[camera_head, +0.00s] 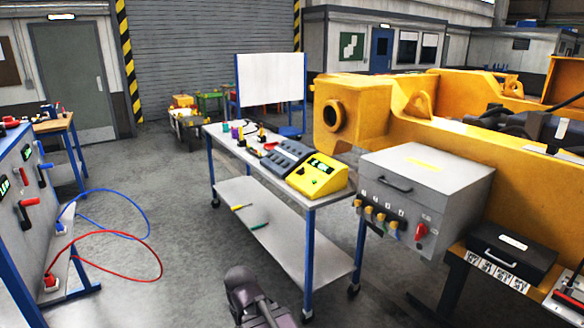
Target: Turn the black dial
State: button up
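I cannot single out a black dial for certain. A grey control box (425,180) at the right has a row of small knobs (381,218) and a red switch (420,232) on its front; the knobs are too small to tell a black one. A yellow device (318,177) with a dark display stands on the cart, beside dark grey units (283,157). A dark rounded part of my arm shows at the bottom centre, well apart from the box and the cart top. My gripper's fingers do not show.
A two-shelf cart (322,203) with blue legs stands in the middle. At the left, a panel (45,200) carries red handles, with blue and red cables (150,240) looping out over the floor. Large yellow castings (360,110) fill the back right. Grey floor (175,215) is open left of the cart.

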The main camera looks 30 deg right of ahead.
aim_at(301, 173)
jog(key=i, duration=0.75)
jog(key=z, duration=0.65)
jog(key=i, duration=0.65)
jog(key=z, duration=0.35)
